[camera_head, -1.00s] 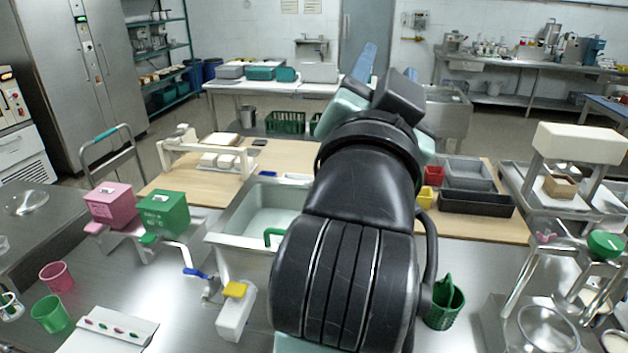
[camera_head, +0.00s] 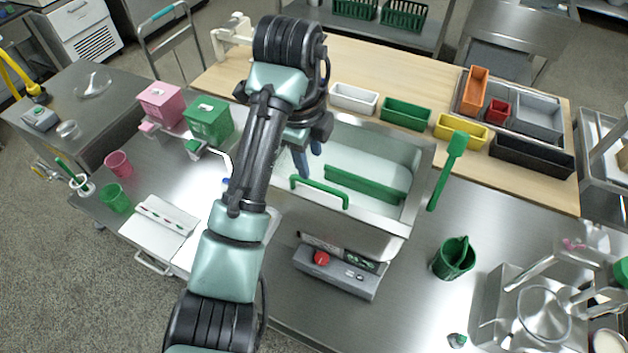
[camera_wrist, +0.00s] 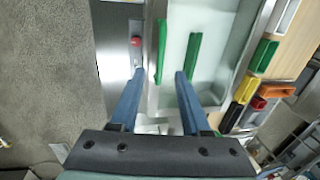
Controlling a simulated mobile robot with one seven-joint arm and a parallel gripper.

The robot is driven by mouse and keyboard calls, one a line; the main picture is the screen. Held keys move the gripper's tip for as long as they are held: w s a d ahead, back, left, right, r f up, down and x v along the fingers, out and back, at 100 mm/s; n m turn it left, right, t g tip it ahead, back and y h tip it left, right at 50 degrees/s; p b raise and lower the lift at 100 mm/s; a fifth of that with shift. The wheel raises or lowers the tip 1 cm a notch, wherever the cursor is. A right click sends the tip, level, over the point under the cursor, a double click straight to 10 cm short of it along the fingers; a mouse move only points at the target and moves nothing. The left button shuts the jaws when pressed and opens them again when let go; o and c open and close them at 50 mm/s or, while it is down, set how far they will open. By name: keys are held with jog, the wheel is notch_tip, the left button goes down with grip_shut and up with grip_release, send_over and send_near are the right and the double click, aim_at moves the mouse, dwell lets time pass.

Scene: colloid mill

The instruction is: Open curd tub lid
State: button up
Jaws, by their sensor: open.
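The curd tub (camera_head: 425,190) is a steel-rimmed rectangular basin in the middle of the bench. Its top shows a pale, glassy surface with a long green bar (camera_head: 365,185) across it. I cannot tell clearly whether this surface is the lid or the inside. A green loop handle (camera_head: 320,191) is on the near side. In the wrist view the green bar (camera_wrist: 193,55) and the loop handle (camera_wrist: 161,50) lie beyond my gripper (camera_wrist: 160,74). My gripper's blue fingers are open and empty over the tub's left part. Most of the gripper is hidden by my arm in the head view.
A control box with a red button (camera_head: 322,258) stands before the tub. A green spatula (camera_head: 447,170) is at its right and a green bucket (camera_head: 454,259) nearer. Small coloured bins, including a yellow one (camera_head: 460,131), stand behind. A green box (camera_head: 208,121) is to the left.

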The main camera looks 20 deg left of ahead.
aim_at(315, 183)
jog(key=f+p, duration=0.1)
jog(key=f, duration=0.2)
jog(key=w+f+p, duration=0.1)
jog(key=f, duration=0.1)
jog(key=w+f+p, duration=0.1)
jog(key=f, duration=0.2)
jog(key=shift+f, duration=0.3)
grip_shut()
dwell(1.0)
